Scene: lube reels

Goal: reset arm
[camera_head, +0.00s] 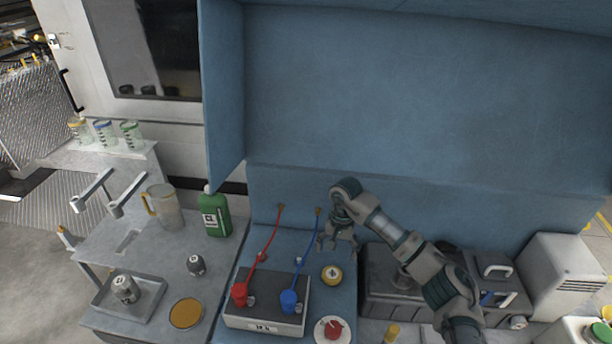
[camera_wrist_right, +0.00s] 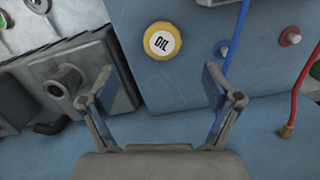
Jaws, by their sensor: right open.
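My right arm reaches in from the lower right in the head view. Its gripper (camera_head: 339,240) hangs over the blue bench, beside the blue hose and above the yellow oil cap (camera_head: 332,274). In the right wrist view the gripper (camera_wrist_right: 160,100) has its two fingers wide apart with nothing between them. The oil cap (camera_wrist_right: 162,40), marked "OIL", lies beyond the fingertips. A blue hose (camera_wrist_right: 238,40) runs behind the right finger. My left gripper does not show.
A grey box (camera_head: 265,322) carries a red nozzle (camera_head: 239,294) and a blue nozzle (camera_head: 289,300). A green jug (camera_head: 215,215) and a clear pitcher (camera_head: 163,208) stand on the left table. Grey machinery (camera_head: 385,285) sits right of the gripper. A blue wall (camera_head: 420,100) rises behind.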

